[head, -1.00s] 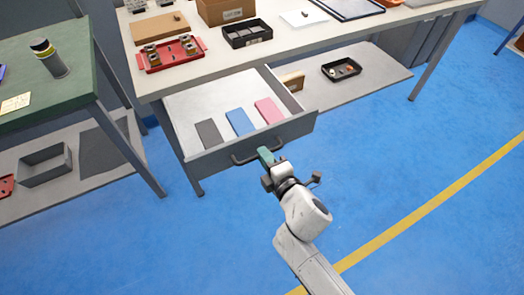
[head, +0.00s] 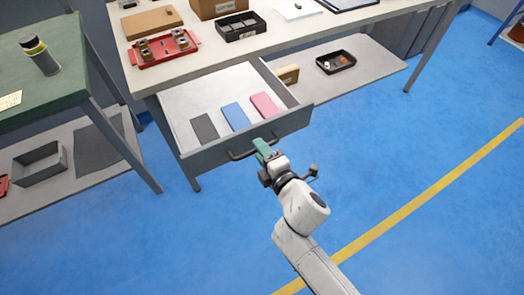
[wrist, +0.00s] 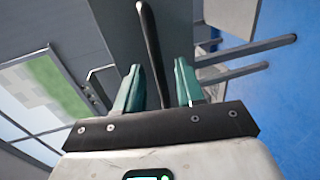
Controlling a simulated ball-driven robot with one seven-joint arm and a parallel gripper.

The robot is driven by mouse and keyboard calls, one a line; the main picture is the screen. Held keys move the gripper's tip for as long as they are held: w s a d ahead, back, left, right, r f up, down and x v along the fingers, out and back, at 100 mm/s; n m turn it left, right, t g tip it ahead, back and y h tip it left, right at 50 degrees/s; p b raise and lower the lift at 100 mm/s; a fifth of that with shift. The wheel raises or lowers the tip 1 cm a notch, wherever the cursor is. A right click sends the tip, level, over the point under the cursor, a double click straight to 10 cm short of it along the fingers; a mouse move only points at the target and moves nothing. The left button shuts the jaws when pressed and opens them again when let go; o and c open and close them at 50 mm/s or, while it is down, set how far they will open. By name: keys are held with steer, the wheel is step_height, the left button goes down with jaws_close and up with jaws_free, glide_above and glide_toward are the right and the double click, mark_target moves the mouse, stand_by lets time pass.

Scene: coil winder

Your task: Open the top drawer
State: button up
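The top drawer (head: 222,152) under the workbench is pulled well out, its inside showing. A grey, a blue and a pink flat block lie in it. Its dark bar handle (head: 240,155) is on the grey front panel. My gripper (head: 262,148) is at the right end of this handle. In the wrist view, the handle (wrist: 150,40) runs between the two green fingers of my gripper (wrist: 158,88). The fingers stand apart, with a gap showing on the right side of the bar.
The workbench top (head: 290,38) carries a red tray (head: 165,58), a black divided tray (head: 238,27) and a cardboard box. A lower shelf (head: 365,75) holds a small black bin. A green-topped table (head: 75,85) stands at left. The blue floor (head: 420,150) in front is clear.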

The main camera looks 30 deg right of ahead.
steer(key=v, duration=1)
steer(key=shift+s, duration=0.35)
steer(key=s+d+m+g+h+p, duration=0.45)
steer(key=d+m+g, duration=0.25)
steer(key=d+m, duration=0.35)
steer(key=s+a+m+g+y+p, duration=0.1)
steer(key=s+m+g+y+p, duration=0.1)
steer(key=s, duration=0.4)
steer(key=s+a+r+m+g+y+p, duration=0.1)
steer(key=s+a+m+g+y+p, duration=0.1)
steer(key=s+m+g, duration=0.3)
steer(key=shift+s+a+m+g+p, duration=0.25)
steer(key=shift+s+m+p, duration=0.2)
steer(key=shift+s, duration=0.55)
